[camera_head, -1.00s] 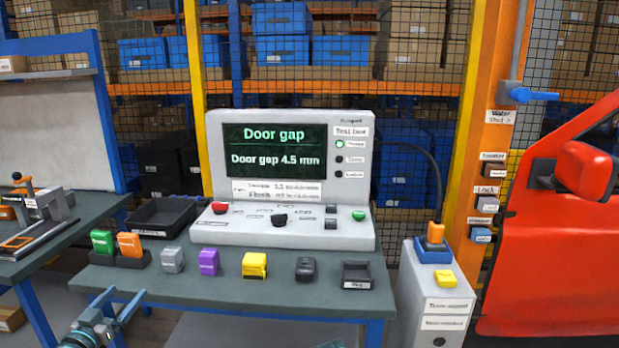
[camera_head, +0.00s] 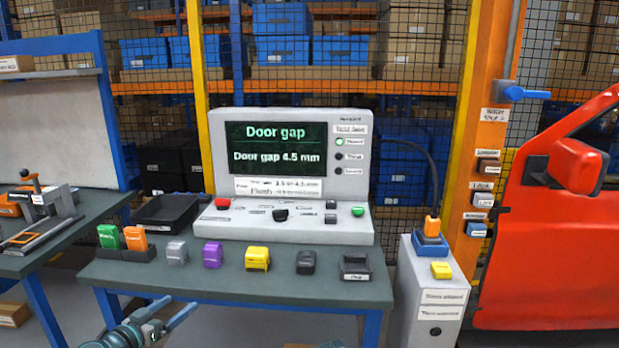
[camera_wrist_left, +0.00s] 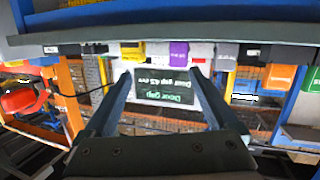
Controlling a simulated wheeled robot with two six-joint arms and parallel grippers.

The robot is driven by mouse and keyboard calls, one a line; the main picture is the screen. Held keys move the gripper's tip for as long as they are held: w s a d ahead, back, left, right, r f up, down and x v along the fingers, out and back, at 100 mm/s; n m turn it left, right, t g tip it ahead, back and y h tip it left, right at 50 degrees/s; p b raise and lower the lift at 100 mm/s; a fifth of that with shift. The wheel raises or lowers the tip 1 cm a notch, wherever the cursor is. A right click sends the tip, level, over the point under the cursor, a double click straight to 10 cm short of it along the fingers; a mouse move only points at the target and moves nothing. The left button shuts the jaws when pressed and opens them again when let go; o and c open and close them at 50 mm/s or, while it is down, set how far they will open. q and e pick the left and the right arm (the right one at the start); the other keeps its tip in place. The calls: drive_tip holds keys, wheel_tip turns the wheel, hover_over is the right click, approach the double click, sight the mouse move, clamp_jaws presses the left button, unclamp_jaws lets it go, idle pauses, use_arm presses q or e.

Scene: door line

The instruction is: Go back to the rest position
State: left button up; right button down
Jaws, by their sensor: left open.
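My left gripper (camera_head: 182,302) shows at the bottom of the head view, in front of and below the front edge of the grey workbench (camera_head: 230,284). It is open and nothing is between its fingers. In the left wrist view the two fingers of my left gripper (camera_wrist_left: 160,76) stand wide apart, with the test box screen (camera_wrist_left: 165,88) upside down behind them. My right gripper does not show in these frames.
On the bench stand the test box (camera_head: 300,224), a black tray (camera_head: 168,214) and a row of coloured blocks, among them a yellow one (camera_head: 257,258). A grey pedestal (camera_head: 432,290) and a red car door (camera_head: 550,250) stand at the right.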

use_arm(q)
drive_tip(key=s+d+f+m+g+h, duration=0.1)
drive_tip(key=s+d+f+g, duration=0.2)
drive_tip(key=d, duration=0.4)
drive_tip(key=d+f+m+g, duration=0.1)
drive_tip(key=d+f+g, duration=0.25)
drive_tip(key=d, duration=0.35)
drive_tip(key=s+d+f+g+h, duration=0.1)
drive_tip(key=s+d+f+g, duration=0.15)
drive_tip(key=d+f, duration=0.35)
drive_tip(key=s+d+f+n+g+y, duration=0.1)
drive_tip(key=s+d+f+g+y, duration=0.25)
drive_tip(key=s, duration=0.25)
drive_tip(key=s+d+f+g+y, duration=0.2)
drive_tip(key=s+d+y, duration=0.2)
drive_tip(key=s+y, duration=0.15)
wheel_tip(320, 180, up, 18)
drive_tip(key=p, duration=1.7)
drive_tip(key=shift+s+a+f, duration=0.25)
drive_tip(key=shift+s+a, duration=0.05)
drive_tip(key=shift+s, duration=0.05)
